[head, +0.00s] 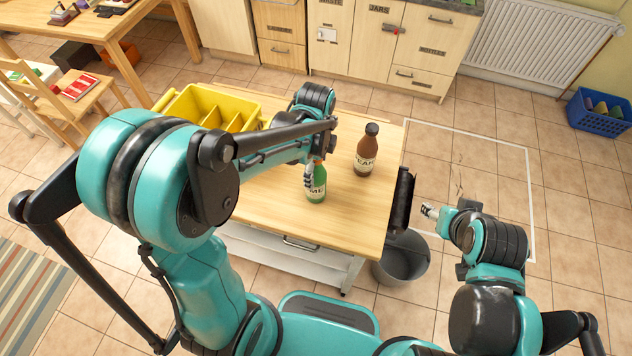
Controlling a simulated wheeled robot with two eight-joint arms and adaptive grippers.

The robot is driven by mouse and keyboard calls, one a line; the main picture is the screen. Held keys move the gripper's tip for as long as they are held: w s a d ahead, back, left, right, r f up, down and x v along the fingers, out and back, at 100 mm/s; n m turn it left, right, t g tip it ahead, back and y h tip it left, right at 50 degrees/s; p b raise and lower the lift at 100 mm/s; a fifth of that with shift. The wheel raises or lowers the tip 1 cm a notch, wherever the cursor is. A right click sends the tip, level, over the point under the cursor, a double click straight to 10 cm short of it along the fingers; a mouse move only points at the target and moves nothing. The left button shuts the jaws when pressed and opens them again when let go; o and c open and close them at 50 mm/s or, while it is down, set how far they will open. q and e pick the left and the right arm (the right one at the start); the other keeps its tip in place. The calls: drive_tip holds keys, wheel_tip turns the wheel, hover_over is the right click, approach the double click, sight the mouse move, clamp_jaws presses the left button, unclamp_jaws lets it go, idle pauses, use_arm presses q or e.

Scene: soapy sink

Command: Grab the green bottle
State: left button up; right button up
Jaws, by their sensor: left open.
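The green bottle (317,184) stands upright on the wooden table (268,213), with a pale label on its front. My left gripper (312,172) is open at the bottle, with a finger along its left side. Whether the fingers touch the bottle cannot be told, and part of the bottle's upper body is hidden by the gripper. My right gripper (428,211) is off the table's right side, over the floor, away from the bottle; its fingers are too small to read.
A brown bottle (366,152) stands upright to the right of the green one. A yellow divided crate (210,106) sits at the table's back left. A dark panel (401,200) is at the table's right edge, and a grey bin (403,262) stands on the floor below.

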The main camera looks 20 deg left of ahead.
use_arm(q)
drive_tip(key=c, duration=1.3)
drive_tip(key=shift+r, duration=0.15)
